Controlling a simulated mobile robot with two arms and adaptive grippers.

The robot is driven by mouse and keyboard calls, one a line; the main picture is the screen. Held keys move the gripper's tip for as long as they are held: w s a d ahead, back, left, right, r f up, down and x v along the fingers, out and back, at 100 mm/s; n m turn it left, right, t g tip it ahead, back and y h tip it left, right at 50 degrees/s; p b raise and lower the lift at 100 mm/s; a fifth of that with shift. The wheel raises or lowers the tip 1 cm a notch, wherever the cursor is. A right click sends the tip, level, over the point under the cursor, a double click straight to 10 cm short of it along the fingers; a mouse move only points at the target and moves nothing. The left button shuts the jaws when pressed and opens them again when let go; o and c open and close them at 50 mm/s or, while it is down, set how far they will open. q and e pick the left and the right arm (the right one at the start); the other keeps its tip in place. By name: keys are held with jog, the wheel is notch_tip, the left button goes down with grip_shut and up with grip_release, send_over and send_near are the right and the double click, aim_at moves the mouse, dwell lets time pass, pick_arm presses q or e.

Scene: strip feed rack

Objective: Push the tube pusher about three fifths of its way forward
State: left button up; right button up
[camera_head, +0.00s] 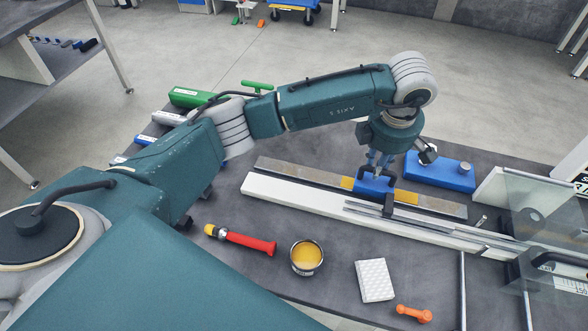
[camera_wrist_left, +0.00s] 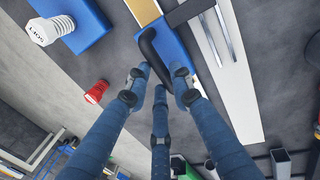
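The tube pusher looks to be the blue block (camera_head: 372,187) with a black handle, seated on a long grey rail (camera_head: 300,173) with yellow sections on both sides of the block. My left gripper (camera_head: 379,166) is right above the block, pointing down. In the left wrist view the three blue fingers (camera_wrist_left: 160,75) are spread apart around the lower end of the curved black handle (camera_wrist_left: 150,45). The blue block (camera_wrist_left: 172,48) shows beyond them. I cannot tell whether any finger touches the handle. The fingers partly hide the block in the head view. My right gripper is out of view.
A blue box (camera_head: 440,173) with knobs stands just behind the rail. A clear-panelled fixture (camera_head: 545,205) is at the right. In front lie a red-handled tool (camera_head: 245,240), a yellow-filled can (camera_head: 306,257), a white tray (camera_head: 374,280) and an orange piece (camera_head: 413,314).

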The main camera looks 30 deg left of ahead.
pick_arm(q)
jog(key=shift+o, duration=1.2)
jog(key=shift+s+r+p, duration=0.1)
jog(key=shift+r+p, duration=0.4)
jog(key=shift+r, duration=0.35)
jog(key=shift+s+r+p, duration=0.25)
jog(key=shift+r+p, duration=0.3)
jog(key=shift+r, duration=0.5)
jog(key=shift+s+r+p, duration=0.25)
jog(key=shift+r+p, duration=0.25)
jog(key=shift+r, duration=0.55)
jog(key=shift+d+r, duration=0.1)
